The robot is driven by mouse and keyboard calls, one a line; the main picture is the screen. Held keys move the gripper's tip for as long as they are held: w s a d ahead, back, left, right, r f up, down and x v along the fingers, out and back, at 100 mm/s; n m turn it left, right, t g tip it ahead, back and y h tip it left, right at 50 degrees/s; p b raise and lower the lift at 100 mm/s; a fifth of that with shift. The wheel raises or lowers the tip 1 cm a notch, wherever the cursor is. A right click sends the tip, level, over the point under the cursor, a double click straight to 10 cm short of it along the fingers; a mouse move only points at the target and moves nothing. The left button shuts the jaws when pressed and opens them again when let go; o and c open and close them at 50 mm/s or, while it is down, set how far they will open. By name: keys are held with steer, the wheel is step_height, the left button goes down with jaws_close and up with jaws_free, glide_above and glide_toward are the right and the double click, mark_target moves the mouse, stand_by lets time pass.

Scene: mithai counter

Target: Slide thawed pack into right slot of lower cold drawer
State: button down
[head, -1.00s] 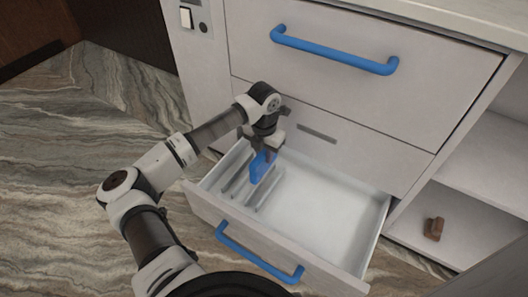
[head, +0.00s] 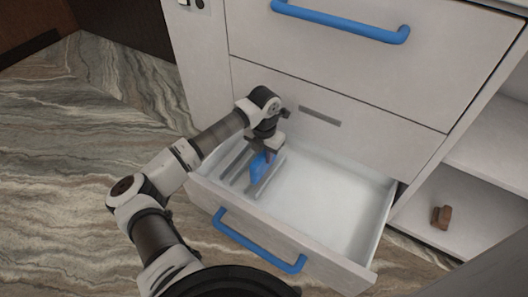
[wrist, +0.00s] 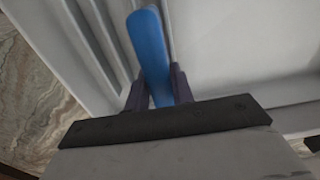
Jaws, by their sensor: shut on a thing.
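A blue pack (head: 258,166) is upright between the jaws of my gripper (head: 267,153), which is shut on it. The blue pack (wrist: 149,50) also stands between the two dark fingers of my gripper (wrist: 158,88) in the wrist view. The lower drawer (head: 325,215) is pulled open, and its left part has raised grey dividers (head: 236,162) forming narrow slots. The pack is down among the dividers, at the right side of them. I cannot tell whether its lower edge touches the drawer floor.
The right part of the drawer is empty white floor. A closed drawer with a blue handle (head: 340,22) is above. The open drawer's front carries another blue handle (head: 258,241). A small brown object (head: 441,216) sits on the open shelf at right.

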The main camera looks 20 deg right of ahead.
steer(key=shift+f+b, duration=1.2)
steer(key=shift+f, duration=1.05)
steer(key=c, duration=1.1)
jaws_free()
step_height(320, 180, up, 14)
steer(key=p, duration=0.4)
steer(key=shift+p, duration=0.35)
steer(key=shift+f, duration=0.1)
